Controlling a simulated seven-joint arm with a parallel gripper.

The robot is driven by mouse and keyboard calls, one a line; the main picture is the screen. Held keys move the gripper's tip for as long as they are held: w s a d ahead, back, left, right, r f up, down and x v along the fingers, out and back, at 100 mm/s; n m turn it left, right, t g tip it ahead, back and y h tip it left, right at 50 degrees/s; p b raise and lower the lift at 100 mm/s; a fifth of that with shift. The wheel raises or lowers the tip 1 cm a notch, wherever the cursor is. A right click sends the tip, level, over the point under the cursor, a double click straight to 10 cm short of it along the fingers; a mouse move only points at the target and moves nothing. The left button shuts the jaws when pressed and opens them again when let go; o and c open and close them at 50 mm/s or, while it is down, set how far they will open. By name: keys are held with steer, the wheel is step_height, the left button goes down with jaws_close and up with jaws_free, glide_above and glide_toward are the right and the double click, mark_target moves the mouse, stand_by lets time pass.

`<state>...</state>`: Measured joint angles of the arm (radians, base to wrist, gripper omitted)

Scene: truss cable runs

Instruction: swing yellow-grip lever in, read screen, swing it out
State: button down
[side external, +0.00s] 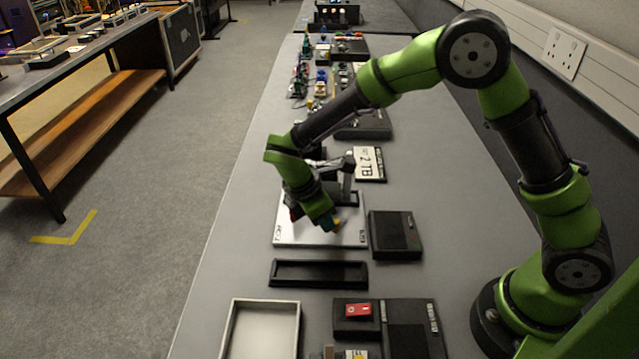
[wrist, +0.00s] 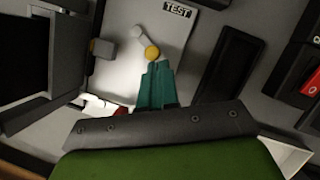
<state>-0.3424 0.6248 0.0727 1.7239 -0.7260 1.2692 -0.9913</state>
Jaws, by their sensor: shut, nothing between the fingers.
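The lever is a short pale arm with a round yellow grip (wrist: 152,53). It is mounted on a white board (wrist: 122,80) that carries a TEST label (wrist: 177,10). My gripper (wrist: 157,70) has teal fingers, shut together with nothing held. Its tips are right beside the yellow grip; I cannot tell if they touch it. In the side view my gripper (side external: 329,222) points down over the board (side external: 300,236). I cannot make out a readable screen.
A dark fixture (wrist: 35,55) and a small grey block (wrist: 103,47) stand left of the lever. A black tray (side external: 318,274) lies in front of the board, and a black box (side external: 396,235) sits to its right. A pale tray (side external: 261,330) is nearer the camera.

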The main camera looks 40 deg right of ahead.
steer(key=s+n+t, duration=0.1)
steer(key=n, duration=0.1)
steer(key=s+d+n, duration=0.1)
steer(key=n, duration=0.1)
steer(key=shift+s+n+t, duration=0.35)
steer(key=shift+n+t, duration=0.05)
steer(key=shift+s+d+n+t, duration=0.4)
steer(key=shift+s+n, duration=0.05)
steer(key=shift+n, duration=0.65)
steer(key=shift+s+d+n+t, duration=0.35)
steer(key=shift+s+n+t, duration=0.1)
steer(key=shift+n, duration=0.65)
steer(key=shift+s+d+n+t+y, duration=0.3)
steer(key=shift+d+n+y, duration=0.15)
steer(key=shift+n, duration=0.65)
steer(key=shift+w, duration=0.15)
steer(key=shift+w+d, duration=0.3)
steer(key=shift+w, duration=0.5)
steer(key=s+a, duration=0.2)
steer(key=a, duration=0.1)
steer(key=s+a, duration=0.1)
steer(key=shift+s+a+r, duration=0.15)
steer(key=shift+s+a, duration=0.1)
steer(key=shift+a, duration=0.1)
steer(key=v, duration=0.9)
steer(key=shift+w+a+r, duration=0.2)
steer(key=shift+r, duration=0.2)
